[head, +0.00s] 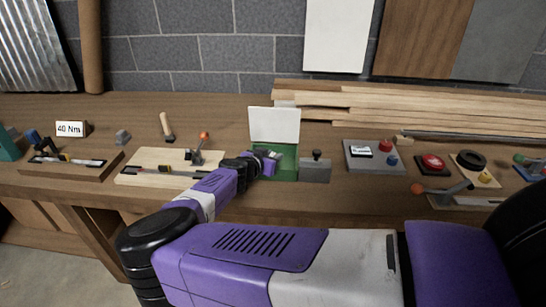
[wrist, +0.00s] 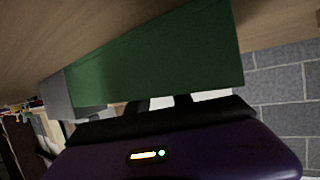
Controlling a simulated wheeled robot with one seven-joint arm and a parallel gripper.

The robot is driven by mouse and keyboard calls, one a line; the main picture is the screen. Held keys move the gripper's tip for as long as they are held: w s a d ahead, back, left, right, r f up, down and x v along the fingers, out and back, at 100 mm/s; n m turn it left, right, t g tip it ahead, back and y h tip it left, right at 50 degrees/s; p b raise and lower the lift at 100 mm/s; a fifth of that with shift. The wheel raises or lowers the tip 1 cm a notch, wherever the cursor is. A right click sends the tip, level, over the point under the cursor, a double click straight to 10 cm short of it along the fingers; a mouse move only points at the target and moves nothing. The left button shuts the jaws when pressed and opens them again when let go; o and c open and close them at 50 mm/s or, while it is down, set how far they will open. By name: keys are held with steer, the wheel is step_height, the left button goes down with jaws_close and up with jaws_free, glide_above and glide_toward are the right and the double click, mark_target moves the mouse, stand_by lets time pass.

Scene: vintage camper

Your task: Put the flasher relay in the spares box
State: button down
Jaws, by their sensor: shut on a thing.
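The spares box appears to be the green box (head: 288,167) on the workbench, with its pale lid (head: 274,124) standing open at the back. My gripper (head: 268,157) is at the left part of the box opening. In the wrist view the box's green wall (wrist: 165,60) fills much of the picture, and the dark fingers of my gripper (wrist: 162,103) pass partly behind it. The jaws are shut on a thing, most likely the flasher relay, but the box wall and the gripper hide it. I cannot tell whether it touches the box.
A grey block with a dark knob (head: 315,168) stands close against the box's right side. A wooden board with an orange-knobbed lever (head: 150,168) lies to the left. A grey panel with buttons (head: 370,157) is to the right. Stacked planks (head: 400,104) lie behind.

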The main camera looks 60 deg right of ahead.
steer(key=shift+f, duration=0.1)
steer(key=c, duration=1.1)
jaws_free()
steer(key=shift+f, duration=0.1)
steer(key=shift+c, duration=0.2)
